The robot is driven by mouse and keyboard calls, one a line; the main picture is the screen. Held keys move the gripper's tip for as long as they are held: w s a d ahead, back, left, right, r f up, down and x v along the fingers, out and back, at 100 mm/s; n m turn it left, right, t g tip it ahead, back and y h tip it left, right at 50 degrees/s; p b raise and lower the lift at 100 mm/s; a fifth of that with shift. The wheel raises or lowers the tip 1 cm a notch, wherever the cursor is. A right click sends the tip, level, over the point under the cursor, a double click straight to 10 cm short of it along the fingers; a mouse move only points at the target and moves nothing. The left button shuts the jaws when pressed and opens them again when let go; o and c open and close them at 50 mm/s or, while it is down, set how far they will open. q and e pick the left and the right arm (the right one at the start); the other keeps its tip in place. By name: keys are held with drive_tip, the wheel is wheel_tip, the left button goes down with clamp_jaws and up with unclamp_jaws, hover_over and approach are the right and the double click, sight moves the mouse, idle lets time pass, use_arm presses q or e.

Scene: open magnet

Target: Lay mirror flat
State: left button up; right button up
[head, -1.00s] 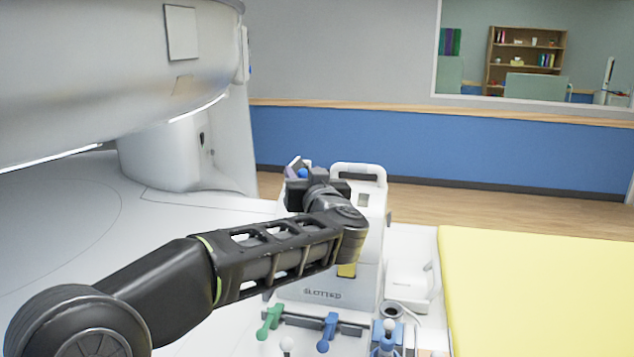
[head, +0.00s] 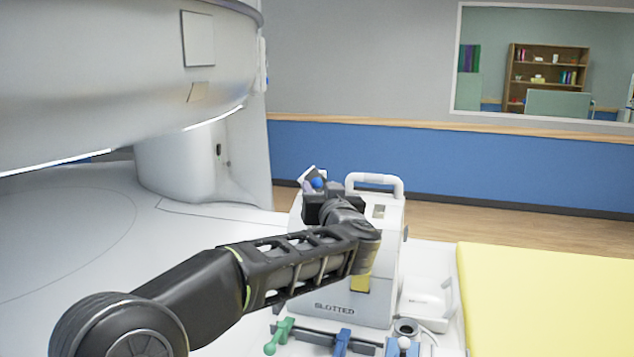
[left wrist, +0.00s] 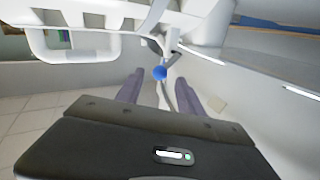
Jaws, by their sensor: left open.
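A small blue ball (head: 317,183) with a pale, tilted flat piece (head: 306,175) beside it shows just beyond my left gripper (head: 322,198). The flat piece may be the mirror; I cannot tell for sure. In the left wrist view the blue ball (left wrist: 160,72) sits on a thin grey stem, in line with the gap between the spread fingers of my left gripper (left wrist: 160,82). The fingers are open and hold nothing visible. Whether they reach around the ball is unclear. My gripper and forearm hide part of this spot. My right gripper is not in view.
A white unit marked "SLOTTED" (head: 335,308) with a loop handle (head: 375,181) stands under my left wrist. Green (head: 280,335) and blue (head: 342,342) levers are at its front. A large white scanner body (head: 100,80) overhangs on the left. A yellow pad (head: 550,300) lies right.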

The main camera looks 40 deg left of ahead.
sight(318, 184)
use_arm(q)
drive_tip(key=x, duration=0.4)
drive_tip(key=shift+w+a+p, duration=0.3)
drive_tip(key=shift+p, duration=0.05)
drive_tip(key=shift+c, duration=0.3)
clamp_jaws()
